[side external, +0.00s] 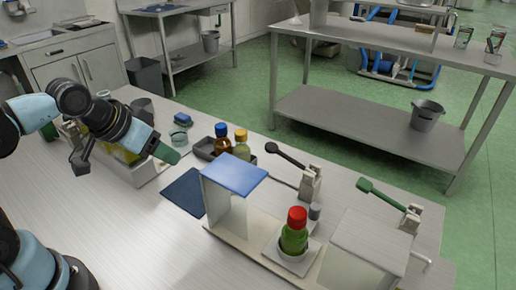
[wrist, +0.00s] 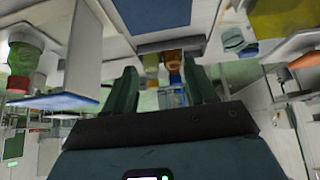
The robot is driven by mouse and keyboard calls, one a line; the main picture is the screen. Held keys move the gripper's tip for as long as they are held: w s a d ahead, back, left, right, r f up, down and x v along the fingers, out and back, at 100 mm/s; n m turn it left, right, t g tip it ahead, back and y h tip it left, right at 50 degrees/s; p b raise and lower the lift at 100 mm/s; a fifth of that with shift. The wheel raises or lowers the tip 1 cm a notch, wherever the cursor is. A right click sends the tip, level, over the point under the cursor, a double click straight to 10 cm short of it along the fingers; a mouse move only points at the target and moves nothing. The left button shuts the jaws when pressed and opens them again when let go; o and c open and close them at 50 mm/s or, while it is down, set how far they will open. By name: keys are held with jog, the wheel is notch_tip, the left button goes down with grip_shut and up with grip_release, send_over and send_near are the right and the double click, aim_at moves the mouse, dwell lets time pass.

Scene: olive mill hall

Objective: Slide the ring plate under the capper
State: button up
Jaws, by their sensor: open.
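A green bottle with a red cap (side external: 294,236) stands upright on a small pale square plate (side external: 271,254), which looks like the ring plate. The plate lies on a pale base between a blue-topped stand (side external: 235,172) and a white-topped stand (side external: 371,240). I cannot tell for sure which stand is the capper. The bottle also shows in the wrist view (wrist: 24,58), turned over at the left edge. My gripper (side external: 124,160) is open and empty, far left of the bottle. Its two dark green fingers show apart in the wrist view (wrist: 160,90).
A black-handled lever (side external: 287,156) and a green-handled lever (side external: 381,194) stand behind the stands. A dark tray (side external: 206,150) holds bottles with blue and orange caps. A dark blue mat (side external: 184,191) lies left of the blue-topped stand. The table's front left is clear.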

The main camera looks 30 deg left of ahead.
jog(key=w+d+r+g, duration=0.2)
jog(key=w+d+r, duration=0.2)
jog(key=w+d, duration=0.15)
jog(key=n+g, duration=0.2)
jog(key=g, duration=0.3)
send_over(315, 207)
notch_tip(315, 207, down, 4)
notch_tip(315, 207, down, 12)
jog(key=shift+r, duration=0.1)
grip_shut()
